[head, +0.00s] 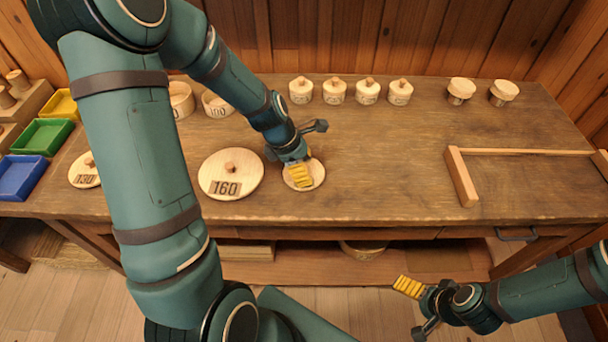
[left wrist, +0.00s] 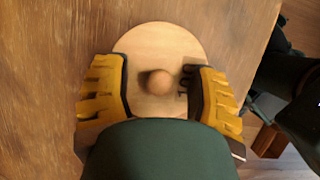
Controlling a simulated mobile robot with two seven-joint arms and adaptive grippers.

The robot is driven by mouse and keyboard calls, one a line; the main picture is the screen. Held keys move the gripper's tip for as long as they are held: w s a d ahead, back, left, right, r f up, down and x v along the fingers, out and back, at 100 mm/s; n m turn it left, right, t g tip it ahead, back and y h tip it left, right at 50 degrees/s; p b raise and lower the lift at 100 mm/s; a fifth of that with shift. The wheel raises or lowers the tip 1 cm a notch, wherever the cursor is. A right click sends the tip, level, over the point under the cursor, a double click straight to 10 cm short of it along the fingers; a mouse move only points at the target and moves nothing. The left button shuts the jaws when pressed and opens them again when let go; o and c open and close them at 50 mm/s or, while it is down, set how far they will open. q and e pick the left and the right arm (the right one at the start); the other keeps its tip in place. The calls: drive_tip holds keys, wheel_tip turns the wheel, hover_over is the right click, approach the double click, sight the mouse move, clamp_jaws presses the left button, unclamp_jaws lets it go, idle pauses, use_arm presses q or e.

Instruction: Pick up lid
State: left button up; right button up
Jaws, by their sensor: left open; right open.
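A round pale wooden lid (head: 317,176) lies on the table under my left gripper (head: 299,176). In the left wrist view the lid (left wrist: 155,45) has a round knob (left wrist: 156,82) and part of a dark label. The yellow fingers of my left gripper (left wrist: 160,95) are open on either side of the knob, apart from it. A larger lid marked 160 (head: 231,175) lies just to the left. A lid marked 130 (head: 84,171) lies at the far left, partly hidden by my arm. My right gripper (head: 410,305) is open and empty in front of the table.
Several small lidded pots (head: 335,92) stand along the back edge, with two more (head: 503,92) at the back right. Open round boxes (head: 216,105) stand behind my left arm. The table's middle right is clear.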

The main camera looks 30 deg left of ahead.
use_arm(q)
drive_tip(key=shift+r, duration=0.1)
drive_tip(key=shift+c, duration=0.3)
use_arm(e)
drive_tip(key=shift+r, duration=0.1)
use_arm(q)
clamp_jaws()
